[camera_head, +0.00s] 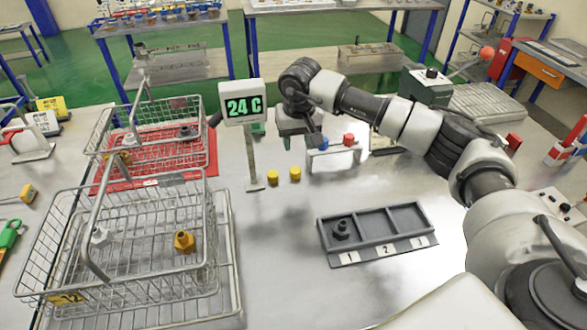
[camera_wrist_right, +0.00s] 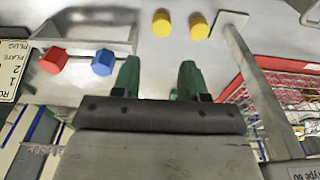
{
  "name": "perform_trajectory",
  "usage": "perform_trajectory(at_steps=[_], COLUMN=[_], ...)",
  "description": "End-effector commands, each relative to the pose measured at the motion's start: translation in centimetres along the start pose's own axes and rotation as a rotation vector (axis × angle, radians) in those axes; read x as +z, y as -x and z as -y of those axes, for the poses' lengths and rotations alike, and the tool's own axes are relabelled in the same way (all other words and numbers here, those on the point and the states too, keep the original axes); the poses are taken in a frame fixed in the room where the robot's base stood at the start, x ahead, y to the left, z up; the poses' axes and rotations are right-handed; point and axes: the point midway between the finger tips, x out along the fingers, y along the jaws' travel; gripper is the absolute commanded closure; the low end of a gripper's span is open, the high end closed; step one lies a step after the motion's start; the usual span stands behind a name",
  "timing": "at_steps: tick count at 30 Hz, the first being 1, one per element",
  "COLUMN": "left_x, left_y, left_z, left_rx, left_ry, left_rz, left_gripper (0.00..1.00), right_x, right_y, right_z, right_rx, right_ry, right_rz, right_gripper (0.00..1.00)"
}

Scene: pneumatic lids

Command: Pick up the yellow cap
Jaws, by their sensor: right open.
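Two yellow caps stand close together on the metal table in the head view, a left one (camera_head: 272,177) and a right one (camera_head: 295,174). Both also show in the right wrist view, one cap (camera_wrist_right: 161,23) beyond my fingertips and the other cap (camera_wrist_right: 198,26) beside it. My right gripper (camera_head: 304,142) is above the table, behind the caps in the head view. In the wrist view its green fingers (camera_wrist_right: 159,75) are apart with nothing between them. My left gripper is not in view.
A white stand (camera_head: 330,160) with blue and red plugs is beside the right gripper. A post with a "24 C" display (camera_head: 243,108) stands left of the caps. Wire baskets (camera_head: 130,240) fill the left side. A grey tray (camera_head: 378,232) lies at front right. Table is clear in front of the caps.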

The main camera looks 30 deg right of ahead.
Motion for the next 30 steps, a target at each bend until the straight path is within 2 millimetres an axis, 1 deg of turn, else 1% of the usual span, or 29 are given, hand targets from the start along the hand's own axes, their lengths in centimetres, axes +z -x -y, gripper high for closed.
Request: perform_trajectory(at_steps=[9,14,17,20,22,26,30], left_x=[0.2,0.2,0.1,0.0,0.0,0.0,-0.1], left_y=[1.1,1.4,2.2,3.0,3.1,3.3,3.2], left_z=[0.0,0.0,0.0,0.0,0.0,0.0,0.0], left_rx=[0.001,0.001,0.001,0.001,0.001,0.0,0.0], left_ry=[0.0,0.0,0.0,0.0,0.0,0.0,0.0], left_rz=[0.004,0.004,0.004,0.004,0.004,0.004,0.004], left_gripper=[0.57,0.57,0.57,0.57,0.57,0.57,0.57], right_x=[0.1,0.1,0.1,0.2,0.1,0.1,0.1], right_y=[-4.5,-5.6,-6.7,-8.2,-9.4,-10.5,-10.7], right_z=[0.0,0.1,0.1,0.3,0.3,0.2,0.2], right_rx=[0.002,0.002,0.002,0.002,0.002,0.001,0.001], right_ry=[0.011,0.011,0.009,0.009,0.008,0.009,0.01], right_rz=[0.005,0.002,0.005,0.006,0.004,0.002,0.001], right_gripper=[0.57,0.57,0.57,0.57,0.57,0.57,0.57])
